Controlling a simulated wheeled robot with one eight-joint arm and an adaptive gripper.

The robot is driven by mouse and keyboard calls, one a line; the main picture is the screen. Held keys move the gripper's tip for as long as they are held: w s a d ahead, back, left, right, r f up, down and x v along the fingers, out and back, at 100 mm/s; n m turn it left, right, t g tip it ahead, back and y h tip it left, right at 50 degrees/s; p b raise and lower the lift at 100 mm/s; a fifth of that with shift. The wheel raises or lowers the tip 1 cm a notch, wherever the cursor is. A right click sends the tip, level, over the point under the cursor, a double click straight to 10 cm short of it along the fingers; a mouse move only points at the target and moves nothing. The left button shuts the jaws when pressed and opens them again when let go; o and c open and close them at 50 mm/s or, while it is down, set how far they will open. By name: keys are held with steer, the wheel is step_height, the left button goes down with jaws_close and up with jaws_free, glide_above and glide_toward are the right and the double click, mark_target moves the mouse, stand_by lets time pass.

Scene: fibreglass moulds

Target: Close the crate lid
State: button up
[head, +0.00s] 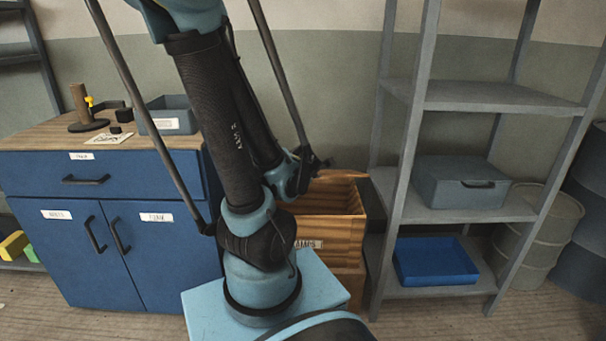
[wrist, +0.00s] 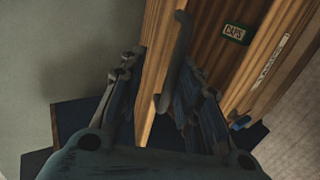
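The wooden crate (head: 330,228) stands on the floor between the blue cabinet and the shelf, partly hidden by my arm. Its top looks open in the head view, with inner walls showing and a pale label on its front. In the wrist view, wooden panels (wrist: 216,45) carry a green CAPS label and a white label. A grey bar handle (wrist: 176,62) stands out by the wood; I cannot tell for certain which panel is the lid. My gripper (wrist: 160,80) is open, its fingers apart on either side of the handle. I cannot tell whether they touch it. In the head view its fingers are unclear.
The blue cabinet (head: 150,245) stands left, with a grey bin (head: 168,116) and small items on top. The grey shelf (head: 500,97) stands right, holding a grey box (head: 460,185) and a blue tray (head: 436,262). Drums (head: 545,228) stand at far right.

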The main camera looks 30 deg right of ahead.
steer(key=shift+s+a+r, duration=0.1)
steer(key=shift+s+r, duration=0.05)
steer(key=shift+s, duration=0.2)
steer(key=shift+s+r, duration=0.1)
steer(key=v, duration=0.6)
steer(key=shift+s+a+r, duration=0.15)
steer(key=shift+s+a, duration=0.1)
steer(key=shift+a, duration=0.05)
stand_by(0.9)
steer(key=shift+r, duration=0.1)
stand_by(0.6)
steer(key=w+a+f+m+g+y, duration=0.1)
steer(key=a+f+m+g+y, duration=0.15)
steer(key=a, duration=0.65)
steer(key=w+a+f+m+g+y, duration=0.1)
steer(key=a+f+m+y, duration=0.2)
steer(key=a, duration=0.6)
steer(key=s+a+m+g, duration=0.4)
steer(key=s+a+m, duration=0.1)
steer(key=m, duration=0.1)
steer(key=shift+s, duration=0.2)
